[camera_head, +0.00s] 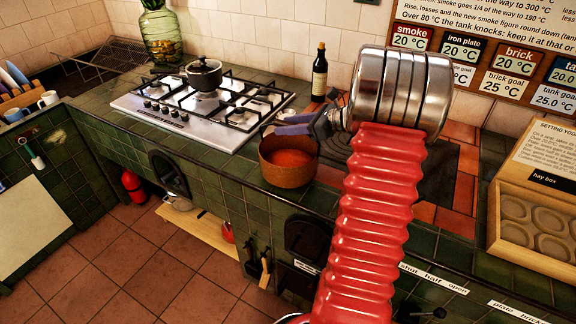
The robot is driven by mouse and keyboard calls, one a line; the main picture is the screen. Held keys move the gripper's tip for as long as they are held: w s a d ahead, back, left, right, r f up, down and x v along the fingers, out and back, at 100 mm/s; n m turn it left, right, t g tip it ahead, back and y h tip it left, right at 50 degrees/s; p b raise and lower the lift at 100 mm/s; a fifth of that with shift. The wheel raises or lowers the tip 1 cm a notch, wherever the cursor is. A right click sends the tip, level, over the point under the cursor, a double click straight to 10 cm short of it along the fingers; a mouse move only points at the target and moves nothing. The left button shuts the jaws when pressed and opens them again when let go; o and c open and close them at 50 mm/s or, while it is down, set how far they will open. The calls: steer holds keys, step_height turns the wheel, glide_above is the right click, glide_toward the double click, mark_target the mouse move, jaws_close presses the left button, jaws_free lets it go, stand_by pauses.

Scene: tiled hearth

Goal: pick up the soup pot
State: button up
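A copper-brown pot with orange-red contents (287,172), which looks like the soup pot, is upright near the front of the green tiled counter, right of the hob. My gripper (284,126) has purple-grey fingers and points left, just above and behind the pot's far rim. The fingers look close together, one above the other in the picture. I cannot tell whether they touch the rim or hold a handle there. I also cannot tell whether the pot rests on the counter. My red ribbed arm covers the area right of the pot.
A dark lidded pot (204,76) stands on the gas hob (170,117). A dark bottle (320,74) stands behind my gripper, and a green glass jar (161,36) stands at the back. A tray with round hollows (535,228) is at the right. Red-brown floor lies below the counter.

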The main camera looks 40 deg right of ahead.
steer(key=shift+c, duration=0.3)
jaws_close()
stand_by(1.1)
steer(key=shift+r, duration=0.15)
